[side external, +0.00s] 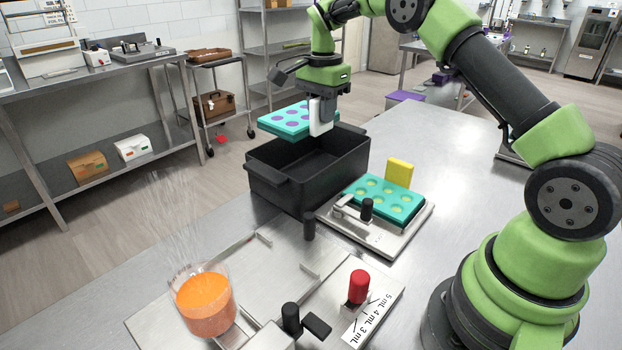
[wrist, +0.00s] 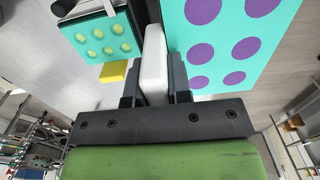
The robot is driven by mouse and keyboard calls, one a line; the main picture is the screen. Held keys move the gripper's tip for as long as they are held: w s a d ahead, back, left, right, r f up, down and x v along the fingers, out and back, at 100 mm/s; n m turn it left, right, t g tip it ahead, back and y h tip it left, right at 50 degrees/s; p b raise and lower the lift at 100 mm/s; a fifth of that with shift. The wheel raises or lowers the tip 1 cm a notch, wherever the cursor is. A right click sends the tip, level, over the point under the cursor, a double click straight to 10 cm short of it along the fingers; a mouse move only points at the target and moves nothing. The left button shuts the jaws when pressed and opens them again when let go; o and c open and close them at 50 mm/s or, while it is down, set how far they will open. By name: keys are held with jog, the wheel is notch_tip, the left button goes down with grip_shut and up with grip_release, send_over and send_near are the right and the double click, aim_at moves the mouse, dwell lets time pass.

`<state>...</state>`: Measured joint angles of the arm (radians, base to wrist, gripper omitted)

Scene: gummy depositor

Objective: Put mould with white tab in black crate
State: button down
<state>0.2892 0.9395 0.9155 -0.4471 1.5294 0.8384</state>
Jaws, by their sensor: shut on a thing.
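The mould with the white tab (side external: 286,120) is a teal slab with purple-filled cavities, held in the air over the far side of the black crate (side external: 280,187). It also shows large at the right of the wrist view (wrist: 235,40). My gripper (side external: 321,112) is shut on its white tab (wrist: 154,65), which stands between the two fingers. The mould looks roughly level and is above the crate rim, not touching it as far as I can see. The crate is open-topped and its visible inside is dark and empty; its floor is partly hidden.
A second teal mould with yellow-green cavities (side external: 385,200) and a yellow tab (side external: 399,173) sits on a metal plate right of the crate. In front are a beaker of orange liquid (side external: 205,302), a red knob (side external: 358,287) and black knobs. Bare table lies behind right.

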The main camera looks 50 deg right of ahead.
notch_tip(320, 180, down, 12)
jog(key=shift+f, duration=0.1)
dwell(0.5)
jog(key=shift+f, duration=0.6)
jog(key=c, duration=1.3)
grip_release()
jog(key=shift+c, duration=0.2)
jog(key=shift+r, duration=0.1)
